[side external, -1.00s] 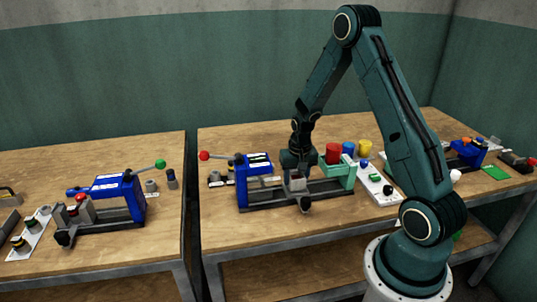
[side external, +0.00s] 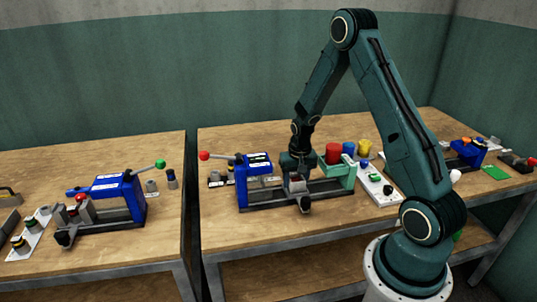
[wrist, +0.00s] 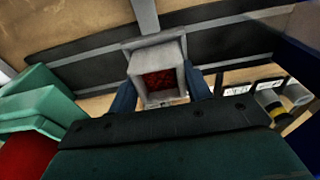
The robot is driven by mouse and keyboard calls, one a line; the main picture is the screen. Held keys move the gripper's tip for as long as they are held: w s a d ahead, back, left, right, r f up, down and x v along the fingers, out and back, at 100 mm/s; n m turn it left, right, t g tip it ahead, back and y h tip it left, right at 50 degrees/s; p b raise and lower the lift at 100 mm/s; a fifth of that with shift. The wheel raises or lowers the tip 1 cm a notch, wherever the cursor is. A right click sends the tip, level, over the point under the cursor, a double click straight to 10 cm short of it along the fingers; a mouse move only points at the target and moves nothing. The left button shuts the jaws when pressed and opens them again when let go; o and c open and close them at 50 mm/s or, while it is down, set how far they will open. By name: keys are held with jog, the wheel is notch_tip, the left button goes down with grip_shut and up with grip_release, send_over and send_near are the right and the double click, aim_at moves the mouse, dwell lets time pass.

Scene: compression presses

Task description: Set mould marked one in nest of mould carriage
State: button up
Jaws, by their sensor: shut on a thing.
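The mould is a grey square block with a dark red cavity (wrist: 164,83), seen from above in the wrist view. In the side view the mould (side external: 296,185) shows below my gripper (side external: 294,170), over the carriage of the middle blue press. My gripper's blue fingers (wrist: 159,92) are shut on its two sides. The mould carriage (wrist: 153,42) shows as a grey edge just beyond the mould, with a grey bar running away from it. The mould is at the nest and looks upright; I cannot tell whether it touches the nest floor. Its mark cannot be read.
The blue press (side external: 255,180) with a red-knobbed lever stands left of my gripper. Dark rails (side external: 330,187) run beneath. A second blue press (side external: 118,187) stands on the left table.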

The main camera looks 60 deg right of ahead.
jog(key=o, duration=1.2)
jog(key=shift+r, duration=0.15)
jog(key=r, duration=0.9)
jog(key=s+a+r, duration=0.1)
jog(key=r, duration=0.3)
jog(key=shift+s+r, duration=0.1)
jog(key=shift+r, duration=0.1)
jog(key=shift+a+r, duration=0.1)
jog(key=shift+a, duration=0.05)
